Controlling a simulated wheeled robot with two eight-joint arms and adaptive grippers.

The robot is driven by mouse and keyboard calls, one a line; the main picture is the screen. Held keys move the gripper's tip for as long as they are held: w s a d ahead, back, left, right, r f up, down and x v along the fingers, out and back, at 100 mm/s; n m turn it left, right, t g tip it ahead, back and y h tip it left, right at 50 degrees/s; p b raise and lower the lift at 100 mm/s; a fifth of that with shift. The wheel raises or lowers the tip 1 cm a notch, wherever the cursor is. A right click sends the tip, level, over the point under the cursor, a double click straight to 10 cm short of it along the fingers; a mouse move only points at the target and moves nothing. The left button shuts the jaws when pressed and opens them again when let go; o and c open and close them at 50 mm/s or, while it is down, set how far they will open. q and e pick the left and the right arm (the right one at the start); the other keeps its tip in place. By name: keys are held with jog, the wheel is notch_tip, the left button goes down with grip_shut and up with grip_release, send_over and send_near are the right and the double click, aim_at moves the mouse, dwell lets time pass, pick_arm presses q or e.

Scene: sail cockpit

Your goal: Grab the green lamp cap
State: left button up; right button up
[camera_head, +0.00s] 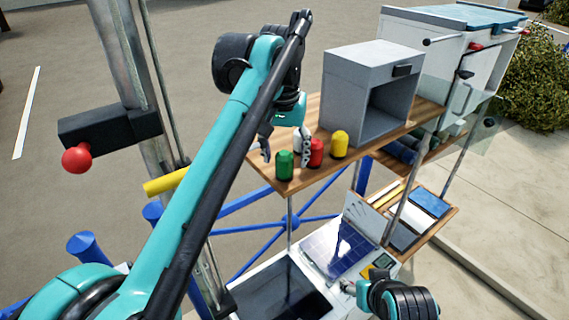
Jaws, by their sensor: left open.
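The green lamp cap (284,166) stands upright near the left front corner of the wooden shelf (310,178). A red cap (316,153) and a yellow cap (340,144) stand to its right in a row. My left gripper (286,152) points down at the shelf, open, with one finger to the left of the green cap and the other between it and the red cap. Whether either finger touches the green cap cannot be told. My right gripper (350,287) is low at the bottom, partly hidden, and its jaws are unclear.
A grey open-fronted box (372,62) stands on the shelf right of the caps. A metal post (130,60) with a red knob (76,160) rises at the left. Below are a solar panel (340,249) and a tray with blue and white items (428,203).

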aim_at(284, 163)
pick_arm(q)
jog(key=shift+w+a+f, duration=0.1)
jog(key=shift+w+f, duration=0.05)
jog(key=shift+f, duration=0.45)
jog(key=shift+w+a+f, duration=0.1)
jog(key=shift+w+f, duration=0.05)
jog(key=shift+f, duration=0.4)
jog(key=shift+d+f, duration=0.1)
jog(key=shift+f, duration=0.25)
jog(key=shift+d, duration=0.1)
jog(key=shift+c, duration=0.6)
jog(key=c, duration=1.1)
